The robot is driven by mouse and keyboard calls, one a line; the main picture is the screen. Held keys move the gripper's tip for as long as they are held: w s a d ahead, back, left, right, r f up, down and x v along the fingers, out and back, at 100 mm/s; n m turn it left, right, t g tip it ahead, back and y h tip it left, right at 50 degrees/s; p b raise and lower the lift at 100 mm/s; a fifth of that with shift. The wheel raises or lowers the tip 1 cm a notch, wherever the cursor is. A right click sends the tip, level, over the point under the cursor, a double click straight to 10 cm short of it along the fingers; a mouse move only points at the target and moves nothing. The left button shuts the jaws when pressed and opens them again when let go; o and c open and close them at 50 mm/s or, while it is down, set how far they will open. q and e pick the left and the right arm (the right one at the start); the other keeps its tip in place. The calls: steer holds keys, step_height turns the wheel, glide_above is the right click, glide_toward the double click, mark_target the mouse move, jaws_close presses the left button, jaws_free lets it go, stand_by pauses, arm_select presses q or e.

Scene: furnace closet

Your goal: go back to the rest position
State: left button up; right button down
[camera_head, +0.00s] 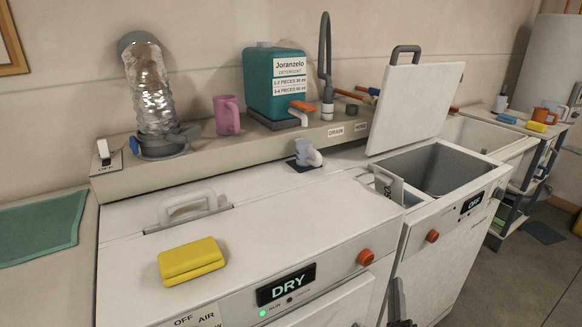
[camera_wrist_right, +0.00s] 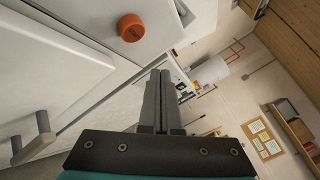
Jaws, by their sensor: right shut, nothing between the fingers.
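My right gripper (camera_head: 400,308) shows at the bottom edge of the head view, low in front of the white machines. In the right wrist view its two dark fingers (camera_wrist_right: 160,88) are together with nothing between them. They point along the front of a white machine, below an orange knob (camera_wrist_right: 131,27), and appear clear of it. My left gripper is in neither view.
The dryer top (camera_head: 290,220) carries a yellow sponge (camera_head: 191,260). The washer's lid (camera_head: 415,105) stands open over its tub. A shelf behind holds a teal detergent jug (camera_head: 265,90) and pink mug (camera_head: 228,115). Floor (camera_head: 500,285) at right is mostly free.

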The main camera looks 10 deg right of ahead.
steer(key=s+a+f+n+g+y, duration=0.2)
steer(key=s+a+f+n+y, duration=0.15)
steer(key=f+n, duration=0.5)
steer(key=s+a+f+n+g+y, duration=0.25)
steer(key=s+a+f+n, duration=0.2)
steer(key=f, duration=0.65)
steer(key=s+a+f+n+g+y, duration=0.2)
steer(key=s+a+f+n+g, duration=0.15)
steer(key=f+n, duration=0.5)
steer(key=s+d+f+n+g, duration=0.2)
steer(key=s+f+n+g, duration=0.2)
steer(key=s, duration=0.9)
steer(key=s+d+f+n+g, duration=0.2)
steer(key=s+f+n+g, duration=0.2)
steer(key=s+f+n, duration=0.4)
steer(key=s+f, duration=0.3)
steer(key=s, duration=0.3)
steer(key=shift+h, duration=0.3)
steer(key=shift+w+a, duration=0.1)
stand_by(2.1)
